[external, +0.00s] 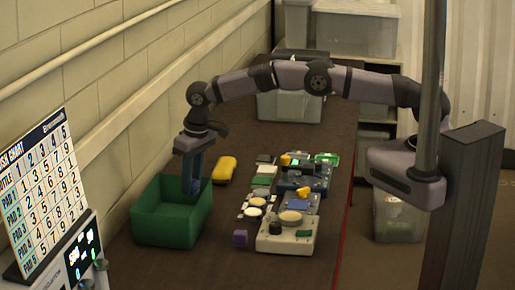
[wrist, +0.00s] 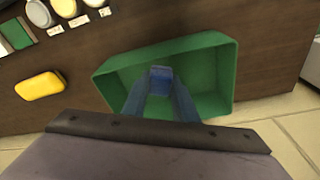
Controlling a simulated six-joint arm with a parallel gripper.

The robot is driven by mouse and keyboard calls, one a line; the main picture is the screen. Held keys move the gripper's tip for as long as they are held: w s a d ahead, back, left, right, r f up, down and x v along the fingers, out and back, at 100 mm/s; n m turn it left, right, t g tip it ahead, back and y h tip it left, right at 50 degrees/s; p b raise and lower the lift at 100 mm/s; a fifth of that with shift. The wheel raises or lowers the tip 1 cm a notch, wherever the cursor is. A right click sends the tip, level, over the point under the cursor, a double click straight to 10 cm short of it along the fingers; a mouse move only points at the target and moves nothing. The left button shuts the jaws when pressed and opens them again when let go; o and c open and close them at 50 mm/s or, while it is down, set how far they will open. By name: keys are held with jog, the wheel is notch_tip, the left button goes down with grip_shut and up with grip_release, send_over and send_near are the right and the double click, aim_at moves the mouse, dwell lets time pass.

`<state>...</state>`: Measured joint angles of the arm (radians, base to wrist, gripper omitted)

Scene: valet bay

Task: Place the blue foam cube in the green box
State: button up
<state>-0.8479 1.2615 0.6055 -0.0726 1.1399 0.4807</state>
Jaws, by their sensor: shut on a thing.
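The green box (external: 170,235) stands open-topped at the left end of the brown table, by the wall. It fills the upper middle of the wrist view (wrist: 215,75). My gripper (external: 192,188) points down over the box, its fingertips at about the height of the rim or just inside. In the wrist view its two blue-grey fingers (wrist: 159,88) are shut on the blue foam cube (wrist: 160,73), which shows between the tips against the box's inside. In the external view the cube cannot be told apart from the fingers. The height of the cube above the box floor is unclear.
A yellow object (external: 225,170) lies beside the box. A number chart (external: 45,190) stands at the front left. The table edge runs close to the box.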

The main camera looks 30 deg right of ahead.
jog(key=shift+f, duration=0.4)
jog(key=o, duration=1)
jog(key=shift+r, duration=0.2)
jog(key=shift+r+p, duration=0.45)
jog(key=shift+r, duration=0.2)
jog(key=shift+r+b, duration=0.2)
jog(key=shift+b, duration=0.35)
notch_tip(320, 180, up, 11)
jog(key=s+b, duration=0.1)
jog(key=b, duration=0.1)
jog(key=shift+s+d+b, duration=0.35)
jog(key=shift+b, duration=0.05)
jog(key=shift+d+r, duration=0.1)
